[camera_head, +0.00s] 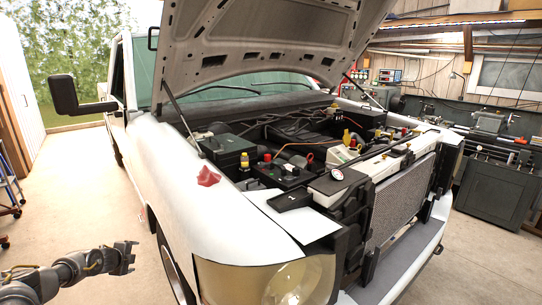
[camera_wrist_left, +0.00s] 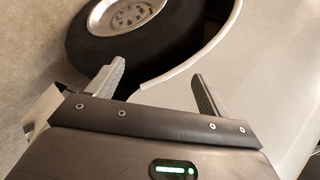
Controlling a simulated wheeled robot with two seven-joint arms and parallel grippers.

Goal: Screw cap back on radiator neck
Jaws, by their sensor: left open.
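The radiator (camera_head: 400,203) stands upright at the front of the open engine bay, its finned face showing. A small round pale disc with a dark rim (camera_head: 337,174) sits by its near top end; I cannot tell whether it is the cap or a gauge. I cannot make out the bare neck. My left gripper (camera_head: 130,254) is low at the left, outside the fender and well apart from the radiator. In the left wrist view its two fingers (camera_wrist_left: 158,75) are apart with nothing between them. My right gripper is not in view.
The white pickup's fender (camera_head: 175,165) lies between my left gripper and the engine bay. A red cloth (camera_head: 208,177) lies on it. The raised hood (camera_head: 265,40) hangs overhead on struts. The front wheel (camera_wrist_left: 130,20) is close beyond the left fingers.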

